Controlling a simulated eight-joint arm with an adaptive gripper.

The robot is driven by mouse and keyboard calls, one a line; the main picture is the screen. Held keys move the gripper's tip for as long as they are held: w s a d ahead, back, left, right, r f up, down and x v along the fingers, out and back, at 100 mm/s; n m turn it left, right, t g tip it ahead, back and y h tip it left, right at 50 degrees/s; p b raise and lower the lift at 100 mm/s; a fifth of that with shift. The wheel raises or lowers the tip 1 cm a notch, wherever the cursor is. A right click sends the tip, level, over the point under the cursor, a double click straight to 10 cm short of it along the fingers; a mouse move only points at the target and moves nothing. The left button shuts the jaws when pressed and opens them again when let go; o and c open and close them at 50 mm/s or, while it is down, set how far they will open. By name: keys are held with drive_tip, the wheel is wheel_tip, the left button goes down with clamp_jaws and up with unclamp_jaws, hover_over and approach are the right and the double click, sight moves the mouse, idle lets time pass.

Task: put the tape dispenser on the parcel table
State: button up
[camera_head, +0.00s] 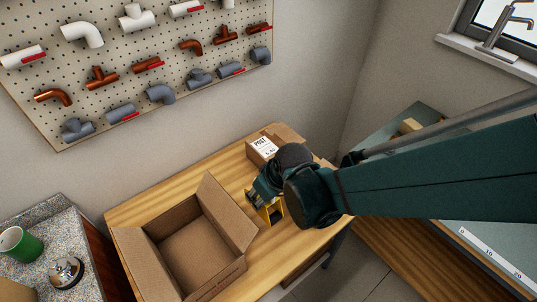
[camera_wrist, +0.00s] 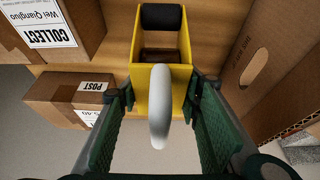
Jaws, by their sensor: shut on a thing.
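The tape dispenser (camera_wrist: 184,62) is yellow, with a black roller and a white ring-shaped part. My gripper (camera_wrist: 160,104) has its green fingers on either side of it and is shut on it. In the head view a little of the yellow dispenser (camera_head: 274,212) shows below my gripper (camera_head: 264,203); the rest is hidden by my wrist. The parcel table (camera_head: 150,207) is light wood. The dispenser is over its right part, between the open carton and the parcels. I cannot tell whether it touches the top.
An open cardboard carton (camera_head: 243,225) takes up the table's front and middle. A labelled parcel (camera_head: 257,158) stands at the back right. A counter at left holds a green mug (camera_head: 22,243) and a bell (camera_head: 66,271). The table's back left strip is bare.

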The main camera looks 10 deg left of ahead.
drive_tip(key=shift+f, duration=0.45)
drive_tip(key=shift+f+b, duration=0.6)
drive_tip(key=shift+f, duration=1.5)
drive_tip(key=shift+f, duration=0.15)
drive_tip(key=o, duration=1.1)
drive_tip(key=shift+o, duration=0.2)
drive_tip(key=shift+r, duration=0.35)
drive_tip(key=shift+p+v, duration=1.45)
drive_tip(key=shift+v, duration=4.35)
